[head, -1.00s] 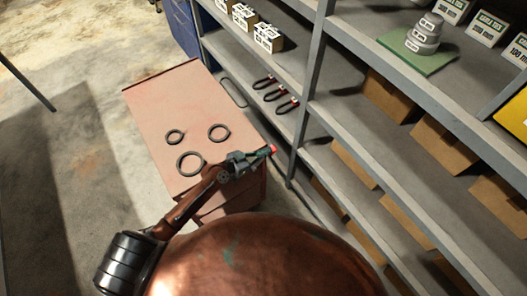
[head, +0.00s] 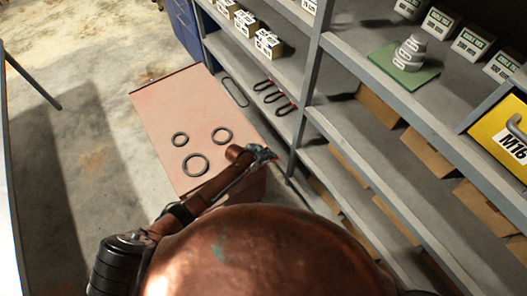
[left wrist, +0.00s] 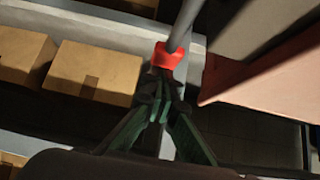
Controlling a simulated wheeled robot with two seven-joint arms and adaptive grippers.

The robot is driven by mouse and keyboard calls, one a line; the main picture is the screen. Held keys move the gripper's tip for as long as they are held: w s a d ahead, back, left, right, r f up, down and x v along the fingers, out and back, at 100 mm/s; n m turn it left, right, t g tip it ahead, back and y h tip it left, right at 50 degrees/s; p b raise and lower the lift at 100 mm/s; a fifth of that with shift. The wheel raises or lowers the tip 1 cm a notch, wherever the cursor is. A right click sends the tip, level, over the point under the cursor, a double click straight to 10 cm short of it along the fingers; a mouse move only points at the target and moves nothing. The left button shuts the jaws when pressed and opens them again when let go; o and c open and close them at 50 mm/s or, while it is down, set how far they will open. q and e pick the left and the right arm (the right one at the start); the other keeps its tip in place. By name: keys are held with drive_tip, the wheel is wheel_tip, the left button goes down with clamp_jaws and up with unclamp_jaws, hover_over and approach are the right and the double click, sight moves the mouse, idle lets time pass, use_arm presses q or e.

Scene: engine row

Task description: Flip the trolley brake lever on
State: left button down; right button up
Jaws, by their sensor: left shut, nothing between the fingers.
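The trolley (head: 165,105) is a box with a pinkish-red top, standing against the shelving. Its brake lever shows in the left wrist view as a grey rod with a red end (left wrist: 166,57), beside the trolley's red side. In the head view only a small red spot shows by my left gripper (head: 264,153), at the trolley's near right corner. In the left wrist view the dark green fingers (left wrist: 163,92) are shut, empty, with their tips right at the red end. I cannot tell whether they touch it. My right gripper is not in view.
Several dark rings, one of them here (head: 196,164), lie on the trolley top. Grey shelving (head: 345,150) runs close along the right, with cardboard boxes (left wrist: 95,72), labelled boxes and a yellow case (head: 503,132). Open floor (head: 60,150) lies to the left.

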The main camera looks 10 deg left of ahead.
sight(265, 163)
use_arm(q)
drive_tip(key=shift+w+d+f+g+y, duration=0.15)
drive_tip(key=shift+f+g+y, duration=0.35)
drive_tip(key=shift+f, duration=0.1)
drive_tip(key=shift+f+b, duration=0.45)
drive_tip(key=shift+f, duration=0.25)
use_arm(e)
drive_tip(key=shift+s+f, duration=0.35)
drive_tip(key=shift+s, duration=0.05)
use_arm(q)
drive_tip(key=shift+f, duration=0.1)
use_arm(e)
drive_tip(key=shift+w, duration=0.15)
use_arm(q)
drive_tip(key=r+p, duration=0.2)
drive_tip(key=r, duration=0.1)
drive_tip(key=r+p, duration=0.1)
drive_tip(key=r, duration=0.1)
drive_tip(key=shift+w+d+p, duration=0.2)
drive_tip(key=shift+w+p, duration=0.1)
drive_tip(key=shift+p, duration=0.1)
drive_tip(key=b+v, duration=0.1)
drive_tip(key=v, duration=0.8)
drive_tip(key=shift+r, duration=0.2)
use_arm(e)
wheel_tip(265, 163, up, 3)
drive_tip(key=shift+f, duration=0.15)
use_arm(q)
drive_tip(key=shift+w+d, duration=0.1)
drive_tip(key=shift+d, duration=0.1)
